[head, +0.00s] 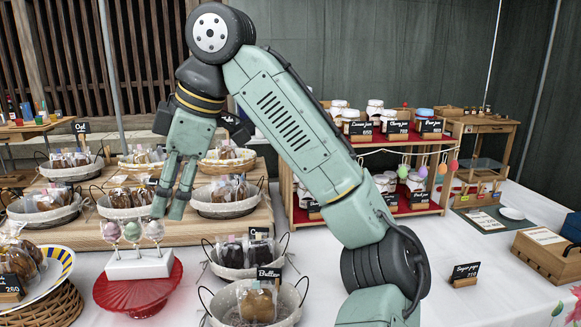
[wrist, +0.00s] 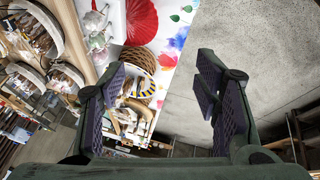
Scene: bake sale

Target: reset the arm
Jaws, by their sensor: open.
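My gripper (head: 168,207) hangs from my raised green arm on the left side of the head view, fingers pointing down. Its fingers are apart and nothing shows between them. In the head view it overlaps the cake pops (head: 133,231) in their white stand on the red cake stand (head: 137,291); how far apart they are in depth I cannot tell. In the wrist view my gripper (wrist: 165,95) shows two dark ridged pads spread wide. The red cake stand also shows in the wrist view (wrist: 141,20).
Several baskets (head: 232,205) of wrapped baked goods stand on a tiered wooden stand (head: 85,237) behind. A jar shelf (head: 375,142) stands behind my arm. A wooden box (head: 546,257) sits at the right. The white tablecloth (head: 500,300) is fairly clear at front right.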

